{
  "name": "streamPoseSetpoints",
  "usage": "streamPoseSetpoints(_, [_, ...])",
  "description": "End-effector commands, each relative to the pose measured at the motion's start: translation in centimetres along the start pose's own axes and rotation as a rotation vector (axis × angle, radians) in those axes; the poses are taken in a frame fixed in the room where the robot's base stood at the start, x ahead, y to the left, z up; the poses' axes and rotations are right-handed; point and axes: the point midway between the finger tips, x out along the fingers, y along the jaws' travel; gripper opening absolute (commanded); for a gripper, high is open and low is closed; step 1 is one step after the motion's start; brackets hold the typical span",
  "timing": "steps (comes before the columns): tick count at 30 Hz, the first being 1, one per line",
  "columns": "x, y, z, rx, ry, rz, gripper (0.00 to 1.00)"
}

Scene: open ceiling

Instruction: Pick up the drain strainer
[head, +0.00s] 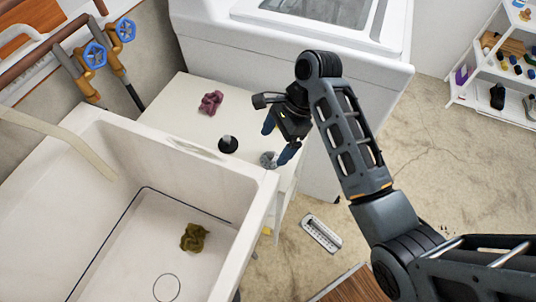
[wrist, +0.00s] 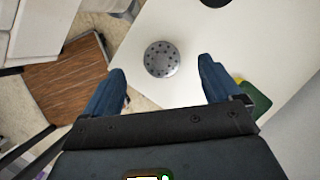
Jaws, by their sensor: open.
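The drain strainer (wrist: 162,59) is a small round grey metal disc with holes, lying on the white countertop. In the head view the strainer (head: 268,160) sits near the counter's front edge, beside the sink corner. My gripper (head: 281,141) is over the counter close to it. In the wrist view my gripper (wrist: 160,80) is open, with its two blue fingers apart to the left and right. The strainer lies between and slightly beyond the fingertips, with nothing held.
A black round object (head: 228,144) and a crumpled purple cloth (head: 210,103) lie on the counter (head: 180,95). The white sink (head: 235,185) holds an olive cloth (head: 194,237). A green and yellow object (wrist: 254,98) is near the right finger.

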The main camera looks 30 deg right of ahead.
Motion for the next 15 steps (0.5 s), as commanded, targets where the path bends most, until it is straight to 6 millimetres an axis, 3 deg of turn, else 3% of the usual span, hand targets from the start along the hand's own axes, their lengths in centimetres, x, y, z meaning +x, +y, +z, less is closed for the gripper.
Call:
streamPoseSetpoints(9, [4.0,0.0,-0.6,0.001,0.001,0.000,0.91])
streamPoseSetpoints(15, [5.5,0.0,-0.5,-0.001,0.001,-0.002,0.91])
